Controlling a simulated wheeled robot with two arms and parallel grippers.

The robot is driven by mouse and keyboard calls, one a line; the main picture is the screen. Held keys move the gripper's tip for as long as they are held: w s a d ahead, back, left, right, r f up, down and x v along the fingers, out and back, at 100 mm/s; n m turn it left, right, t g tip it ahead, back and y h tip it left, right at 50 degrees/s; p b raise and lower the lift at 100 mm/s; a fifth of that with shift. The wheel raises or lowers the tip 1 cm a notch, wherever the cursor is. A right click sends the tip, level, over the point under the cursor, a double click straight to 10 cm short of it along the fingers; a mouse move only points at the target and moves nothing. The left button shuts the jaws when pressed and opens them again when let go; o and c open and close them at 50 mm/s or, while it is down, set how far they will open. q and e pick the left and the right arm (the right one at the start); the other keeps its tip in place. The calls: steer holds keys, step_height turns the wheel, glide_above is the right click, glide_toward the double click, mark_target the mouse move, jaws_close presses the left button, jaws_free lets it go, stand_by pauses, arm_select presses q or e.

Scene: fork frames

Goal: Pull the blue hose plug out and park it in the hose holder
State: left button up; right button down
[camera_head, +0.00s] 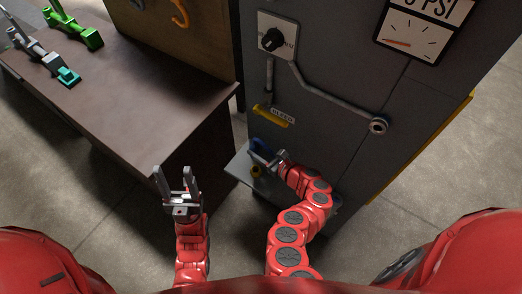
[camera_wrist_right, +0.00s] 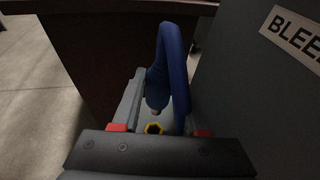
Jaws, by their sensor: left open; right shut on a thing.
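The blue hose plug (camera_head: 259,146) is a bent blue hose piece beside the grey cabinet. It is held between the fingers of my right gripper (camera_head: 268,160), which is shut on it. In the right wrist view the blue hose (camera_wrist_right: 175,65) arches up, and one end with a small pale tip hangs down by the finger. A yellow ring (camera_head: 256,171) sits on a grey ledge just below the gripper. The yellow ring also shows in the wrist view (camera_wrist_right: 153,128), close to the hose tip; I cannot tell whether they touch. My left gripper (camera_head: 176,178) is open and empty.
The grey cabinet (camera_head: 330,115) carries a black knob (camera_head: 272,39), a pipe, a gauge (camera_head: 412,35) and a yellow bar (camera_head: 264,116) by a BLEED label (camera_head: 283,116). A dark table (camera_head: 130,95) with green and grey tools stands left. Floor between is clear.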

steer(key=shift+f+b, duration=0.3)
step_height(320, 180, down, 5)
steer(key=b, duration=0.5)
steer(key=shift+f, duration=0.15)
stand_by(1.6)
steer(key=shift+f+b, duration=2)
steer(key=shift+b, duration=0.15)
steer(key=shift+c, duration=1.8)
jaws_free()
steer(key=shift+d, duration=0.1)
